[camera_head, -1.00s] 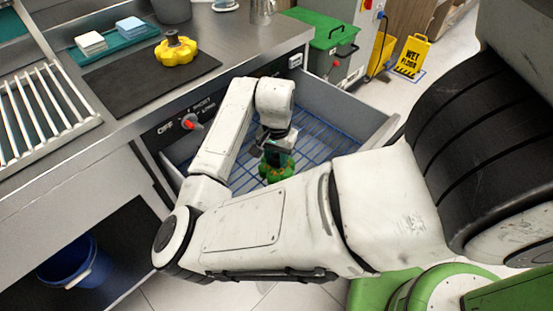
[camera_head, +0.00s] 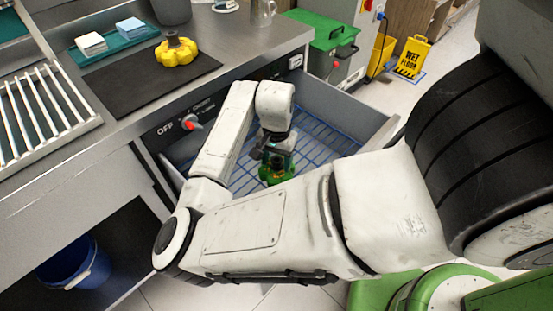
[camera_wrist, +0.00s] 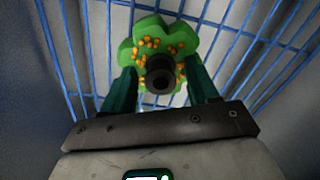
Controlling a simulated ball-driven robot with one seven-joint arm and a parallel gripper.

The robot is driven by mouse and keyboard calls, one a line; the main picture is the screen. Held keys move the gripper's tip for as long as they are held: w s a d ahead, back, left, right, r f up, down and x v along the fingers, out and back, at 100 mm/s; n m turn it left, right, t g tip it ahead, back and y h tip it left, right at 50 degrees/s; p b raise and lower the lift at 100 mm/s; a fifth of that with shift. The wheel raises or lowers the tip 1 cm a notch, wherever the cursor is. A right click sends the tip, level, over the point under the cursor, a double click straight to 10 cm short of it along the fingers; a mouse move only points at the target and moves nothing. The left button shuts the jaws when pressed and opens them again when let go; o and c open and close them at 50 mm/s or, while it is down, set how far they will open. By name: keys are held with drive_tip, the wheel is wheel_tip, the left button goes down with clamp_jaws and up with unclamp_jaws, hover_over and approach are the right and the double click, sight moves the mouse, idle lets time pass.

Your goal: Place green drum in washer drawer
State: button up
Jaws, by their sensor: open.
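The green drum (camera_head: 273,177) is flower-shaped with orange dots and a dark central knob, and is in the open washer drawer (camera_head: 345,108). In the wrist view the drum (camera_wrist: 180,42) appears against the drawer's blue wire rack (camera_wrist: 225,28), knob toward the camera. My gripper (camera_head: 277,150) reaches down into the drawer above the drum. In the wrist view my gripper (camera_wrist: 160,84) is open, with one dark green finger on each side of the knob. I cannot tell whether either finger touches the drum. My arm hides part of the drawer.
A yellow drum (camera_head: 176,52) sits on a dark mat (camera_head: 125,88) on the steel counter. A red knob (camera_head: 190,122) is on the panel left of the drawer. The drawer's grey walls enclose my gripper. The rack to the drum's right is clear.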

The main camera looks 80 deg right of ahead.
sight(277, 160)
wheel_tip(277, 160, up, 12)
drive_tip(key=p, duration=0.2)
idle(0.5)
